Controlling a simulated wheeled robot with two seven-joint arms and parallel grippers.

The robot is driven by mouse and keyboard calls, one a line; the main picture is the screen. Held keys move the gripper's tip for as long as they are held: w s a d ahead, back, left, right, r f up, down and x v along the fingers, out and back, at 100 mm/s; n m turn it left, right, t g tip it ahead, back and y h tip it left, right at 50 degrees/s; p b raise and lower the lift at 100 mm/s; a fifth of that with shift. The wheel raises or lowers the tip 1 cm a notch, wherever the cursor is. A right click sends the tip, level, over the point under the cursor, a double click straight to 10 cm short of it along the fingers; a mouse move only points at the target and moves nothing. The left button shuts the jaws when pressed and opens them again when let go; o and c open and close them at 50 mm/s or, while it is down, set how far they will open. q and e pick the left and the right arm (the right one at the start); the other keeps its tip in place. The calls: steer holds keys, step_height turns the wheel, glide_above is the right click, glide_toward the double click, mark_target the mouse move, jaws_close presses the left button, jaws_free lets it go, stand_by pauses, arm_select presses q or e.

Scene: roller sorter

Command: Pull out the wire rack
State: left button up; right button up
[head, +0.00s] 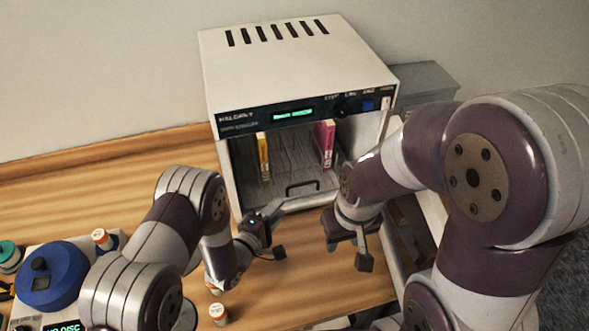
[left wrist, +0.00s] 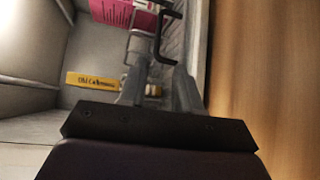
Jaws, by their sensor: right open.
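The wire rack (head: 292,157) is inside the open front of a white cabinet (head: 290,62). Its black handle (head: 302,186) faces the front; it also shows in the left wrist view (left wrist: 163,42). A yellow box (head: 263,157) and a pink box (head: 324,143) stand in the rack. My left gripper (head: 308,201) is at the cabinet's front, with its grey fingers pointing toward the handle. In the left wrist view the fingers are apart, close to the handle; I cannot tell whether they touch it. My right gripper (head: 350,242) is open in front of the cabinet's right side.
A blue-topped round device (head: 54,275) and an orange-capped vial (head: 103,240) are at the left. Another vial (head: 218,314) stands near the front. A grey box (head: 427,83) is right of the cabinet. The wooden table (head: 330,285) is clear below the grippers.

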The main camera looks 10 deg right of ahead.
mark_target(300, 185)
arm_select(q)
steer(key=w+d, duration=0.1)
steer(key=d, duration=0.1)
steer(key=w+d+p, duration=0.1)
steer(key=d, duration=0.1)
steer(key=shift+w, duration=0.35)
steer(key=p+x, duration=0.1)
steer(key=x, duration=0.5)
steer(key=shift+w+a+f, duration=0.15)
steer(key=shift+w, duration=0.1)
steer(key=shift+w+d, duration=0.2)
steer(key=shift+d, duration=0.15)
arm_select(e)
steer(key=r, duration=0.1)
steer(key=s+r, duration=0.1)
steer(key=shift+r, duration=0.4)
arm_select(q)
steer(key=shift+w, duration=0.1)
jaws_close()
